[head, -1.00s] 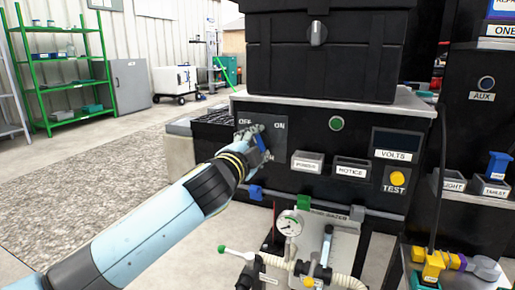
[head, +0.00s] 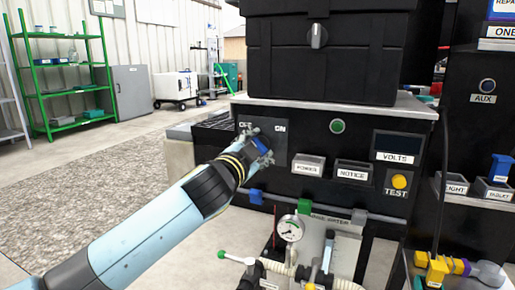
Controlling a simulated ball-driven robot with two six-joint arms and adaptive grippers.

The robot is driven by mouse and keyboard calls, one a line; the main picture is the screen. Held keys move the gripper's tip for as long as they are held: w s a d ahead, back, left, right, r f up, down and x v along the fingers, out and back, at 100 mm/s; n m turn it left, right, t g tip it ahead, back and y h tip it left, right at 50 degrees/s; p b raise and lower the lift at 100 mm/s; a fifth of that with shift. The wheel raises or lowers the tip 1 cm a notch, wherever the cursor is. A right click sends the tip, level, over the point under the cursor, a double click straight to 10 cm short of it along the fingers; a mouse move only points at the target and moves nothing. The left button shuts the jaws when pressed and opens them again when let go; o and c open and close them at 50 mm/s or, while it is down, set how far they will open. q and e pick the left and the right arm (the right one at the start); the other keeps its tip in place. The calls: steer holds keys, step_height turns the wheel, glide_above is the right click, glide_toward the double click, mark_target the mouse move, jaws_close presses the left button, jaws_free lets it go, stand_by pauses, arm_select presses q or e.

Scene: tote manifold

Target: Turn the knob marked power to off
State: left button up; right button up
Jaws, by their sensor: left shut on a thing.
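The knob panel (head: 280,142) is a dark plate with OFF at its upper left and ON at its upper right, on the front of the black console. A POWER label (head: 307,168) sits to its right. My left gripper (head: 262,150) is at the panel, shut on the blue knob (head: 261,143), of which only a part shows between and beside the fingers. The knob's exact pointing direction is hard to tell, as the gripper covers most of it. My right gripper is not in view.
A green button (head: 337,126), a NOTICE label (head: 353,173) and a yellow TEST button (head: 399,181) are on the same console front. A black case (head: 322,60) stands on top. Below are a gauge (head: 291,228) and hoses. Open floor lies to the left.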

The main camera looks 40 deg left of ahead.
arm_select(q)
steer(key=shift+f, duration=0.15)
steer(key=o, duration=1.1)
steer(key=shift+o, duration=0.3)
steer(key=v, duration=1.2)
